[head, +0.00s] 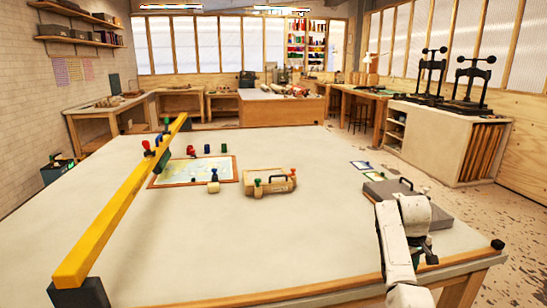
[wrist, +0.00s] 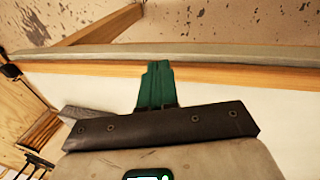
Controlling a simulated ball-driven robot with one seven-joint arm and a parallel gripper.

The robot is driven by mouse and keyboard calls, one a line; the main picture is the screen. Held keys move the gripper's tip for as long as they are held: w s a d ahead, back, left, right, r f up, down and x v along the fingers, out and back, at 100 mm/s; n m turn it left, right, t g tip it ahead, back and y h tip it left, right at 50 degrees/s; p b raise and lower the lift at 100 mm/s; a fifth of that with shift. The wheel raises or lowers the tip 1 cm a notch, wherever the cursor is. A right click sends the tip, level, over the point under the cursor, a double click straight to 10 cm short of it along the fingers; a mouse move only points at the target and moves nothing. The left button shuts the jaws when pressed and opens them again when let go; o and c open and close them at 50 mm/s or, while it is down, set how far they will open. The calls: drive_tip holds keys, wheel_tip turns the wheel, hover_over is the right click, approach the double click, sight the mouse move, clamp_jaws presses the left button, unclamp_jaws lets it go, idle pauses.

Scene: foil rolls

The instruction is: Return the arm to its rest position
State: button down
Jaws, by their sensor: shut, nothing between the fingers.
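My white arm (head: 405,235) stands over the right front part of the table. My gripper (wrist: 157,68) has dark green fingers, shut together with nothing between them. In the wrist view the fingers point toward the table's wood-trimmed edge. In the head view the gripper is small and mostly hidden by the arm. Whether the fingers touch the table I cannot tell.
The pale table (head: 290,230) is mostly bare in front. A yellow beam (head: 120,205) runs along its left. A framed map (head: 190,171), a wooden block with clamps (head: 270,181) and a grey slab (head: 438,212) lie farther back. Presses (head: 470,80) stand behind right.

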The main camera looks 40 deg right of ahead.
drive_tip(key=a+f+n, duration=0.1)
drive_tip(key=a+f, duration=0.3)
drive_tip(key=a, duration=0.5)
drive_tip(key=w+a+f+n+t, duration=0.1)
drive_tip(key=a+f, duration=0.3)
drive_tip(key=a, duration=0.5)
drive_tip(key=a+f, duration=0.4)
drive_tip(key=a, duration=0.5)
drive_tip(key=s+a+r+n+y, duration=0.1)
drive_tip(key=s+a, duration=0.5)
drive_tip(key=a, duration=0.4)
drive_tip(key=s+a+r+n+t+y, duration=0.1)
drive_tip(key=s+a+n, duration=0.1)
drive_tip(key=s+a, duration=0.5)
drive_tip(key=a, duration=0.3)
drive_tip(key=shift+y, duration=0.3)
drive_tip(key=shift+s, duration=0.1)
